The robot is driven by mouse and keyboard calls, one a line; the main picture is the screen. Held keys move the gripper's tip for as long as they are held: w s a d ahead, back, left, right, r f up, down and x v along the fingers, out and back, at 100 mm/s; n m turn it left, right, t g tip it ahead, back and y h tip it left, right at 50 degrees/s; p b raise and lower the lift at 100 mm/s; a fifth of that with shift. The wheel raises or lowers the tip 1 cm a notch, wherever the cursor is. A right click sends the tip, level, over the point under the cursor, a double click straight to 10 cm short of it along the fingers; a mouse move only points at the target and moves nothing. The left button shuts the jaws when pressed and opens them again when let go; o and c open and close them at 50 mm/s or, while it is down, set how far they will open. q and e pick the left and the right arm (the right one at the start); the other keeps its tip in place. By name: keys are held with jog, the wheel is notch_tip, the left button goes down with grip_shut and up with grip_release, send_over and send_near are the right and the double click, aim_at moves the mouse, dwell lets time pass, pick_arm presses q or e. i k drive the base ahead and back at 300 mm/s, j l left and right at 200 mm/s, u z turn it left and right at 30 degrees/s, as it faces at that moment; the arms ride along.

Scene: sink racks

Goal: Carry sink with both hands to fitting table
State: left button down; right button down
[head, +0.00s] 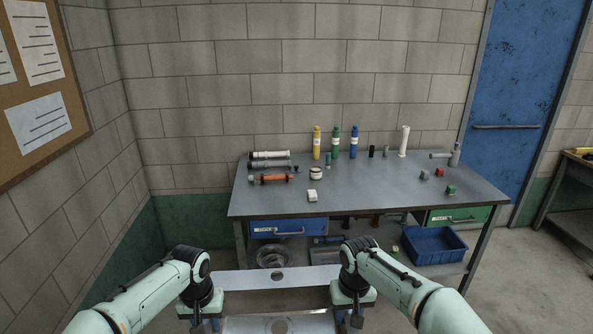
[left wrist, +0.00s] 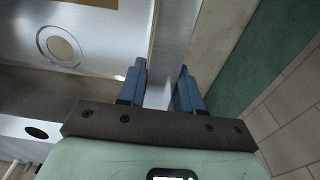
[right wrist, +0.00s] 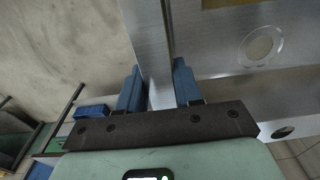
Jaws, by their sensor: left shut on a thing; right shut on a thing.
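The sink (head: 278,279) is a grey metal basin held low in front of me between my two arms, with a round hole in its far strip and its near part cut off by the frame. My left gripper (left wrist: 160,88) is shut on the sink's edge at its left end. My right gripper (right wrist: 158,88) is shut on the edge at its right end. The sink's round drain hole shows in the left wrist view (left wrist: 62,45) and the right wrist view (right wrist: 260,46). The fitting table (head: 360,192) stands ahead, beyond the sink, its metal top carrying items.
Yellow, green and blue bottles (head: 335,142) stand along the table's back, with pipes (head: 270,160) at left and small fittings (head: 439,174) at right. The table's front middle is mostly clear apart from a white block (head: 312,194). A blue bin (head: 433,245) sits on the lower shelf.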

aim_at(376, 187)
jog(key=i+l, duration=1.4)
jog(key=i, duration=0.15)
jog(key=i+l, duration=1.4)
jog(key=i, duration=0.15)
